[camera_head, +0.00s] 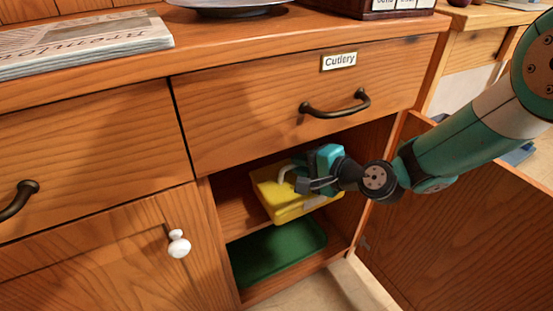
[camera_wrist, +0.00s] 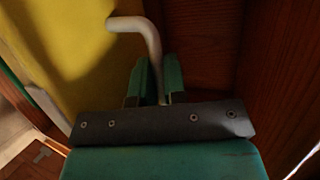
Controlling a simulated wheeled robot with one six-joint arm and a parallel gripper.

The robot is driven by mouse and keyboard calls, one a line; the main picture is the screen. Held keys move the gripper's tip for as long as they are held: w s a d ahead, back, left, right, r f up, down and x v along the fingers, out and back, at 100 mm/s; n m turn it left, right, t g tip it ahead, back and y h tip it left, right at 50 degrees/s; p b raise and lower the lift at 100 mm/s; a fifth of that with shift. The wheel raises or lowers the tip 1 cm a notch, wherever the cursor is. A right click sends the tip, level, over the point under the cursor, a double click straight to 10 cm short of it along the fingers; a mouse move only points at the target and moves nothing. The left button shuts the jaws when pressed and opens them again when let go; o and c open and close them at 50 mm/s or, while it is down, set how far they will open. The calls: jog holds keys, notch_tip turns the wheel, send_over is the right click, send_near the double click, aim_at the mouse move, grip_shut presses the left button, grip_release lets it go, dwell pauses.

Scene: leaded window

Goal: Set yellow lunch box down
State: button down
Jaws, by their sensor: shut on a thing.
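The yellow lunch box (camera_head: 270,195) is inside the open cupboard below the Cutlery drawer, above a green tray (camera_head: 280,252). My gripper (camera_head: 302,182) reaches into the cupboard from the right and is shut on the lunch box's pale handle (camera_head: 285,171). In the wrist view the yellow side (camera_wrist: 70,45) fills the upper left, and the bent handle (camera_wrist: 150,40) runs down between the jaws (camera_wrist: 155,85). The jaws hide the handle's lower part. I cannot tell whether the box's underside touches anything.
The open cupboard door (camera_head: 455,220) stands to the right, beside my arm. The Cutlery drawer (camera_head: 300,100) above is closed. A closed door with a white knob (camera_head: 179,244) is on the left. Newspapers (camera_head: 80,42) and a metal dish (camera_head: 230,8) lie on top.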

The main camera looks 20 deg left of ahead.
aim_at(278, 164)
jog(key=a, duration=0.1)
jog(key=w+a, duration=0.1)
jog(key=a, duration=0.1)
jog(key=shift+w+a+b, duration=0.15)
jog(key=shift+b, duration=0.15)
jog(key=b+x, duration=0.2)
jog(key=x, duration=0.1)
jog(key=shift+a+f, duration=0.25)
jog(key=shift+f, duration=0.05)
jog(key=c, duration=1.2)
grip_release()
jog(key=shift+o, duration=0.2)
